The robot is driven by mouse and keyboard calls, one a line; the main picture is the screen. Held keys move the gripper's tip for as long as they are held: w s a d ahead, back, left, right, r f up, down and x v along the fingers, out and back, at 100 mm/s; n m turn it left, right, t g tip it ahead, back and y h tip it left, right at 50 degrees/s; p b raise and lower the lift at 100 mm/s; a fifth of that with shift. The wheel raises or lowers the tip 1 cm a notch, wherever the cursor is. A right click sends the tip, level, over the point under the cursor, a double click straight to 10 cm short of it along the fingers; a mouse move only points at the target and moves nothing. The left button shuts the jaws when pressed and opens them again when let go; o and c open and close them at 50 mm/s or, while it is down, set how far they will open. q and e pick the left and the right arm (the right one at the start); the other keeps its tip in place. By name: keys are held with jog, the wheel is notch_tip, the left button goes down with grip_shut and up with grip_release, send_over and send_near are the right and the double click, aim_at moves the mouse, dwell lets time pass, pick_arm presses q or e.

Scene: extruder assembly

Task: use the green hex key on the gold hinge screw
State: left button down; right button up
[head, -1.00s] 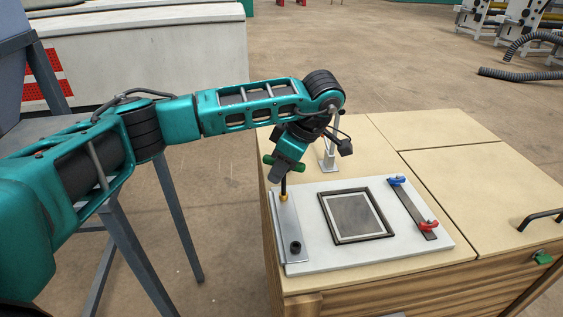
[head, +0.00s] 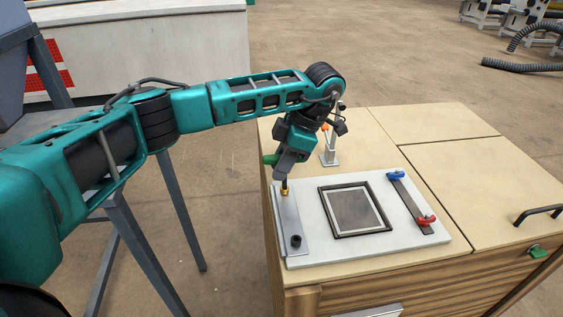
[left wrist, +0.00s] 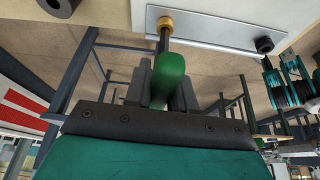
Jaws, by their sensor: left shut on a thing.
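My left gripper (head: 284,167) is shut on the green hex key (head: 270,160), above the left side of the white board. In the left wrist view, the key's green handle (left wrist: 166,80) sits between the fingers. Its dark shaft runs to the gold hinge screw (left wrist: 165,24) and appears to meet its head. The gold screw (head: 285,191) stands at the far end of the grey hinge plate (head: 290,221). The fingers hide part of the key in the head view. My right gripper is not in view.
A black screw (head: 296,241) stands at the hinge plate's near end. A dark-framed panel (head: 340,233) lies mid-board. A strip with a blue clamp (head: 396,175) and a red clamp (head: 426,221) is at right. A small metal stand with an orange-topped item (head: 326,129) is behind the gripper.

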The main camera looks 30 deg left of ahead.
pick_arm(q)
jog(key=shift+r+p, duration=0.45)
jog(key=shift+r, duration=0.45)
jog(key=shift+r, duration=0.1)
jog(key=shift+w+a+f+m+t, duration=0.15)
jog(key=shift+m+t, duration=0.25)
jog(key=shift+m, duration=0.7)
jog(key=m, duration=0.2)
jog(key=m+t+b, duration=0.1)
jog(key=m, duration=0.1)
jog(key=shift+w+f+t+y, duration=0.15)
jog(key=shift+t+y, duration=0.15)
jog(key=shift+y, duration=0.1)
jog(key=m+t, duration=0.1)
jog(key=m, duration=0.2)
jog(key=shift+w+m+b, duration=0.1)
jog(key=shift+m+b, duration=0.2)
jog(key=shift+m, duration=0.1)
jog(key=m+t, duration=0.1)
jog(key=m, duration=0.2)
jog(key=shift+r+m+t+h, duration=0.2)
jog(key=shift+m+t+h, duration=0.1)
jog(key=shift+t+h, duration=0.1)
jog(key=shift+f+b, duration=0.9)
jog(key=shift+f, duration=0.05)
